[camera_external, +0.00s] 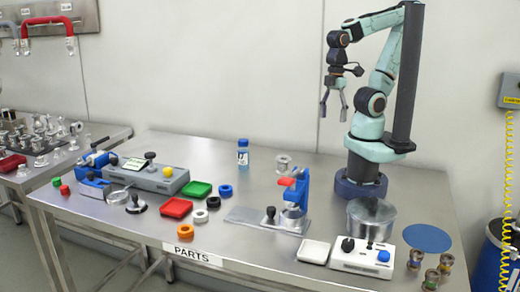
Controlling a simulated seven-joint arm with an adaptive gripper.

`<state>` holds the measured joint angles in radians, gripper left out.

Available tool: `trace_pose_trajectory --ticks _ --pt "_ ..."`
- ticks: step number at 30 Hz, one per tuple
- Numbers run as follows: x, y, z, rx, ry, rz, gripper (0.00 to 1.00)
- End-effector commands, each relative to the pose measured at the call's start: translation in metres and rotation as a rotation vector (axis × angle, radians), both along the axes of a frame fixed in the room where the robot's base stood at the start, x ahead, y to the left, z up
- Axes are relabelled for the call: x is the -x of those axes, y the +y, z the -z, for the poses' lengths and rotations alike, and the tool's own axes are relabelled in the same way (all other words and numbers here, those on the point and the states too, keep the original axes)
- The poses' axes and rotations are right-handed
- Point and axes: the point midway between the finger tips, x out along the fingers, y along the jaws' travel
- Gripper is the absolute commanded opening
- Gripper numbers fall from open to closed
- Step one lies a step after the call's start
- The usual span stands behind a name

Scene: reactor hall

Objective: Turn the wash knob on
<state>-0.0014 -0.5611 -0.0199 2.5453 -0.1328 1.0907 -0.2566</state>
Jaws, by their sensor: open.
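My gripper (333,116) hangs open and empty, fingers down, high above the back of the table. It is well apart from all the controls. A white control box (350,264) at the front right carries a black knob (347,245) and a blue knob or button (383,256). A grey console (140,181) at the left has a small screen, a black knob (150,155) and a yellow knob or button (167,171). No label for wash is readable, so I cannot tell which is the wash knob, nor how any knob is set.
A metal pot (371,220) stands behind the white box, with a blue disc (427,238) and several small jars to its right. A blue-capped bottle (242,157) stands at the back.

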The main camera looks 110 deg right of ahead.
Motion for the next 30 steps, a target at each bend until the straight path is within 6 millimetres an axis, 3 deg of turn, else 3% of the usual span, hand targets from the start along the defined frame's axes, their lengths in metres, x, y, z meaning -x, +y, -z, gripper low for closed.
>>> trace_pose_trajectory --ticks 4,8,11,14,16,19,22,25,30 --pt "-0.048 0.000 -0.024 0.029 -0.171 -0.279 0.58" --pt "-0.101 0.018 -0.033 0.066 -0.254 -0.598 0.58" --pt "-0.137 0.045 -0.028 0.088 -0.285 -0.834 0.58" --pt "-0.168 0.087 -0.011 0.104 -0.293 -1.078 0.58" --pt "-0.182 0.126 0.012 0.110 -0.278 -1.251 0.58" --pt "-0.181 0.183 0.054 0.109 -0.220 -1.446 0.58" --pt "-0.159 0.224 0.097 0.106 -0.128 -1.577 0.58" --pt "-0.130 0.244 0.129 0.108 -0.041 -1.677 0.58" --pt "-0.111 0.256 0.145 0.108 -0.012 -1.737 0.58"
